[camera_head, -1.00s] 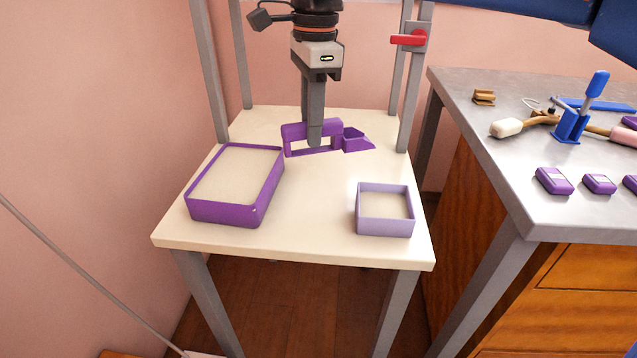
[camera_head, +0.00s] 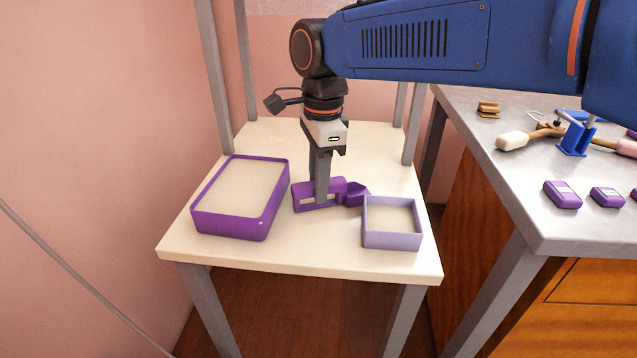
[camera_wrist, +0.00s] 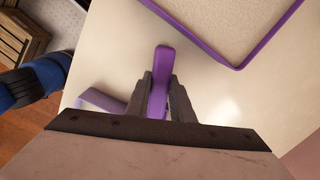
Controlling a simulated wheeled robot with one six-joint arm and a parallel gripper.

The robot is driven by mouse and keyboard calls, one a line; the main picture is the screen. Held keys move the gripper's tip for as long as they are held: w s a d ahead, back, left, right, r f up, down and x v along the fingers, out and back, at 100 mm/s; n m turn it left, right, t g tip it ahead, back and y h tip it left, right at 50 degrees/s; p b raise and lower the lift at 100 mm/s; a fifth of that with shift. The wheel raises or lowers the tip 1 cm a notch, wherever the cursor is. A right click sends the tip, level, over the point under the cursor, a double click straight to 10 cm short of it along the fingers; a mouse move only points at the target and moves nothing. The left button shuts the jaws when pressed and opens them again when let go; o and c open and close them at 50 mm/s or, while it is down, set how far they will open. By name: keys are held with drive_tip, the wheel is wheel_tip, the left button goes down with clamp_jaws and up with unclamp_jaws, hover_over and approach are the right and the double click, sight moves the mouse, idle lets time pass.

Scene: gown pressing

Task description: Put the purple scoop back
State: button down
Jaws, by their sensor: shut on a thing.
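My gripper (camera_head: 321,200) is shut on the scoop's handle, which shows between the fingers in the wrist view (camera_wrist: 160,85). The scoop is low over the white table (camera_head: 260,262), between the two trays; I cannot tell if it touches the top. The larger purple tray (camera_head: 229,227), filled with pale material, is to the left. The small lavender tray (camera_head: 392,240) is to the right, close in front of the scoop's cup. The larger tray's rim shows in the wrist view (camera_wrist: 212,42).
Grey posts (camera_head: 413,125) rise at the table's back corners. A grey workbench (camera_head: 520,200) on the right holds purple blocks (camera_head: 562,194), a blue stand (camera_head: 577,138) and a white-headed mallet (camera_head: 512,142). The table's front strip and back are clear.

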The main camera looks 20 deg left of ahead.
drive_tip(key=shift+f, duration=0.15)
drive_tip(key=c, duration=1.5)
unclamp_jaws()
drive_tip(key=shift+c, duration=0.2)
wheel_tip(320, 180, up, 12)
drive_tip(key=shift+w+d, duration=0.15)
drive_tip(key=shift+d, duration=0.1)
